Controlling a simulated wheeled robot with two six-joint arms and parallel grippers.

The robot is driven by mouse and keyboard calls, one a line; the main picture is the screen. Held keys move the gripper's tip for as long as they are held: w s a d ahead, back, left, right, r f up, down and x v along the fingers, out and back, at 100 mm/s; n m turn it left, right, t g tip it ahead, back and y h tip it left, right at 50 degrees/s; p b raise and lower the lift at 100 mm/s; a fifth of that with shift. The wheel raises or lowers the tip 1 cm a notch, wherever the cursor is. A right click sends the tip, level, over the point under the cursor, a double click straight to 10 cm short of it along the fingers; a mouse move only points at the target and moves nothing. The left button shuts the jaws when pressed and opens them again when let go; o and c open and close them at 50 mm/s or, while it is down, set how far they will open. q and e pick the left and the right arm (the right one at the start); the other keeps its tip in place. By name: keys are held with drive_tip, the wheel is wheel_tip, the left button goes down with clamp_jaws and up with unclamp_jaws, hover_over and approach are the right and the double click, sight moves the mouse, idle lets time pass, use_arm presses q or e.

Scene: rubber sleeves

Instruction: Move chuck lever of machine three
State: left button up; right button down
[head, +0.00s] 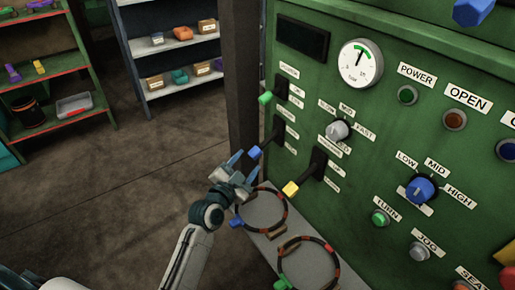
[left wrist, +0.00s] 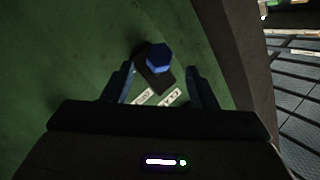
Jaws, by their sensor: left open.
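A green machine panel (head: 300,60) carries several black levers with coloured ends. One has a green end (head: 265,98), one a blue end (head: 254,152) and one a yellow end (head: 291,188). The small labels beside them are too blurred to tell which is the chuck lever. My left gripper (head: 244,168) is open and empty, with its blue fingers just below the blue-ended lever. In the left wrist view the blue lever end (left wrist: 158,57) shows ahead, between the two finger directions, with no visible contact. My right gripper is out of view.
A dark post (head: 242,80) stands left of the panel. Shelves (head: 165,45) stand behind; the floor between is clear.

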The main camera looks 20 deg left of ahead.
sight(257, 150)
use_arm(q)
drive_tip(key=w, duration=0.2)
drive_tip(key=w+d, duration=0.1)
drive_tip(key=w, duration=0.4)
drive_tip(key=shift+d+f, duration=0.1)
drive_tip(key=shift+d, duration=0.05)
clamp_jaws()
